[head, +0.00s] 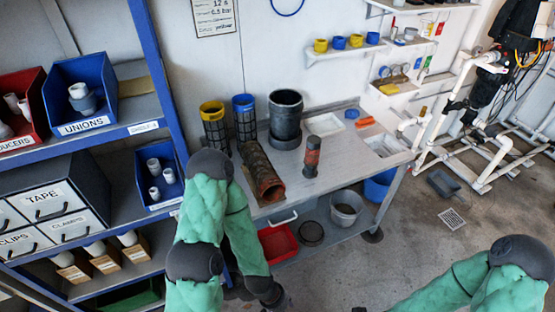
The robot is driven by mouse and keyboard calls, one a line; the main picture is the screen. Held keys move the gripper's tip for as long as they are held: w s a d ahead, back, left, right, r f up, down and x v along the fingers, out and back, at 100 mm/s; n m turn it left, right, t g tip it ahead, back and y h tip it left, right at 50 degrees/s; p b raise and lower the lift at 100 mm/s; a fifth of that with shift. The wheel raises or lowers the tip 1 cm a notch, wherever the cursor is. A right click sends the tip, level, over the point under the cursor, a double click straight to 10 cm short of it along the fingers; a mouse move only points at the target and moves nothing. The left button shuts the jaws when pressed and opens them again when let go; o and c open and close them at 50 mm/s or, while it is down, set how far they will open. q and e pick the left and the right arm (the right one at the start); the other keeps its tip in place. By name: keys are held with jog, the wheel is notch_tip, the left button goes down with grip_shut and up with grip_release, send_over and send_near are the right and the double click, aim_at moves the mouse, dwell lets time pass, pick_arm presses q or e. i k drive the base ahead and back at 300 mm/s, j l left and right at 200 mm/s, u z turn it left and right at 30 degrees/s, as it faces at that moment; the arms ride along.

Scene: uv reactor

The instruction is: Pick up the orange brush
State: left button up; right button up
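A small orange item (364,122), which looks like the orange brush, lies on the metal workbench (335,166) near its back right, beside a white tray (383,145). It is too small to make out bristles. My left arm hangs in front of the bench's left end, and its dark end (274,297) is low near the bottom edge, well apart from the brush. Its fingers are not clear. My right arm comes in at the bottom right, and its gripper is out of the picture. Neither arm touches the brush.
On the bench stand a dark grey cylinder (285,119), a black and red canister (312,156), a rusty pipe (261,172), and yellow-topped (214,126) and blue-topped (244,123) mesh cylinders. Small wall shelves (345,50) overhang the back. A blue rack (160,75) stands left, white piping right.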

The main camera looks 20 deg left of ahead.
aim_at(369, 123)
jog(key=i+l+u, duration=0.1)
jog(key=l, duration=0.25)
jog(key=i+l+u, duration=0.1)
jog(key=i+l, duration=0.2)
jog(key=i+l+u, duration=0.15)
jog(key=l, duration=0.35)
jog(key=i, duration=0.05)
